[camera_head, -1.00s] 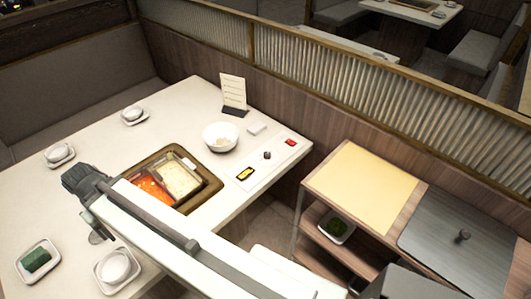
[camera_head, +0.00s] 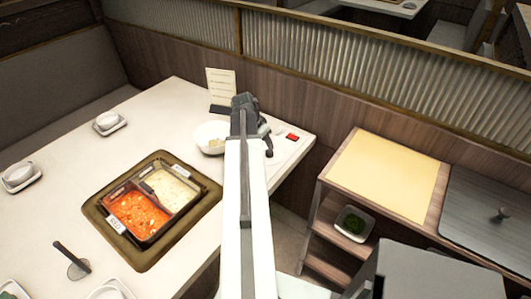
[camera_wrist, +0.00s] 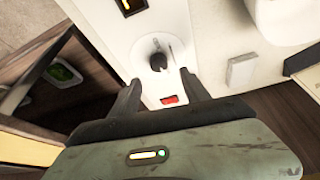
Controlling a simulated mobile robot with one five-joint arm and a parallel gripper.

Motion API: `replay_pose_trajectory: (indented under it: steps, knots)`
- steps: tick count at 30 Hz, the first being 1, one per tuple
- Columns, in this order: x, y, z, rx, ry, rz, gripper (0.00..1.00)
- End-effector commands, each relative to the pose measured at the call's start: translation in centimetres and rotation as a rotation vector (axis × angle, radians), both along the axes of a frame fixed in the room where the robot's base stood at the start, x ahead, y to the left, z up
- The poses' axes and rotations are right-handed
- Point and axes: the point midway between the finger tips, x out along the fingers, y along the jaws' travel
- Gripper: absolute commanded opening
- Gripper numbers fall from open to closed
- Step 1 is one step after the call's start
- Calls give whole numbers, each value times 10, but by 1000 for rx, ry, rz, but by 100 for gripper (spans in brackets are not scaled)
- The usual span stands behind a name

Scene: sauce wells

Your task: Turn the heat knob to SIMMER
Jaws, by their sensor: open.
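The heat knob (camera_wrist: 158,61) is a small dark round knob with a pale pointer line beside it, on a white panel (camera_wrist: 205,30) in the wrist view. My gripper (camera_wrist: 159,80) is open, its two dark fingers reaching toward the panel on either side of the knob's near side, apart from it. I cannot read a SIMMER mark. In the head view my gripper (camera_head: 255,120) is over the panel at the table's right end, and the knob there blends with the dark fingers. A red switch (camera_wrist: 170,99) sits below the knob, also seen in the head view (camera_head: 293,137).
A lit yellow display (camera_wrist: 130,6) is on the panel. A white bowl (camera_head: 211,137) and a menu card (camera_head: 221,85) stand close left of my gripper. A split pot (camera_head: 148,225) of red and pale broth is in the table. A wooden cart (camera_head: 385,170) stands to the right.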

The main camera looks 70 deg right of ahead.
Motion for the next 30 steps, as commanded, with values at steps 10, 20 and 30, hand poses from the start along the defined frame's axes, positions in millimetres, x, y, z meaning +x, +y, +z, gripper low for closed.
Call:
replay_pose_trajectory:
  steps: [10, 20, 30]
  knots:
    - [-10, -13, -34, 1, 0, -9, 54]
    - [-17, -30, -74, 2, 1, -8, 54]
    - [-18, -30, -71, 2, 1, -8, 24]
